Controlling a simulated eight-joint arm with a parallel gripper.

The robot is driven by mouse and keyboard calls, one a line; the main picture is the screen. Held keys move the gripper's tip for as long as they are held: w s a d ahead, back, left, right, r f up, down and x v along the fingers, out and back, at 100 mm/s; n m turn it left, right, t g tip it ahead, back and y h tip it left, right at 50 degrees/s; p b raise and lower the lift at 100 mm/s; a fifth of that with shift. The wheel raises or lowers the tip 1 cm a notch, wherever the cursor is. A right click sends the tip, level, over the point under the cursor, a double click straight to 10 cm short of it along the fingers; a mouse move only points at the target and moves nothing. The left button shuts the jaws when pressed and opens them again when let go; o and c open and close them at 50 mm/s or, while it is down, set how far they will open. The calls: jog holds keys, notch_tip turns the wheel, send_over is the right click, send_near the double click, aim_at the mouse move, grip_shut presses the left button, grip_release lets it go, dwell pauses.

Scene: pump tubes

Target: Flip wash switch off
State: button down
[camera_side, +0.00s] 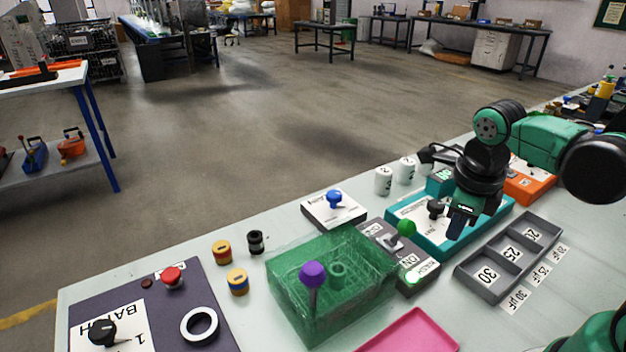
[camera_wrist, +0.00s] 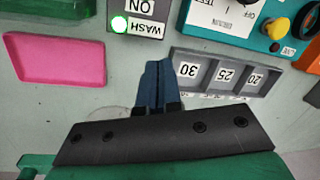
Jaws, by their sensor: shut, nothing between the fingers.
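The wash switch box (camera_side: 421,288) is dark grey, with white labels reading ON and WASH. Its lever has a green ball knob (camera_side: 406,228). A green light (camera_side: 413,276) glows by the WASH label. In the wrist view the box's near end (camera_wrist: 172,12) and lit light (camera_wrist: 119,24) show at the top; the lever is outside that view. My gripper (camera_side: 457,228) is shut and empty, pointing down, to the right of the wash box and apart from it. Its closed blue fingers (camera_wrist: 155,75) show in the wrist view, below the box.
A grey tray (camera_side: 487,285) marked 30, 25, 20 lies right of the wash box. A teal box (camera_side: 490,222) with a black knob stands behind. A pink tray (camera_side: 415,330) lies in front.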

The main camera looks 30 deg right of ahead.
aim_at(399, 233)
jog(key=f, duration=0.5)
jog(key=shift+w+d, duration=0.3)
jog(key=shift+d, duration=0.05)
jog(key=shift+w+a, duration=0.15)
jog(key=shift+w, duration=0.2)
jog(key=shift+w+a+r, duration=0.35)
jog(key=shift+w, duration=0.3)
jog(key=shift+w+a+r, duration=0.3)
jog(key=shift+w+a, duration=0.05)
jog(key=shift+w, duration=0.3)
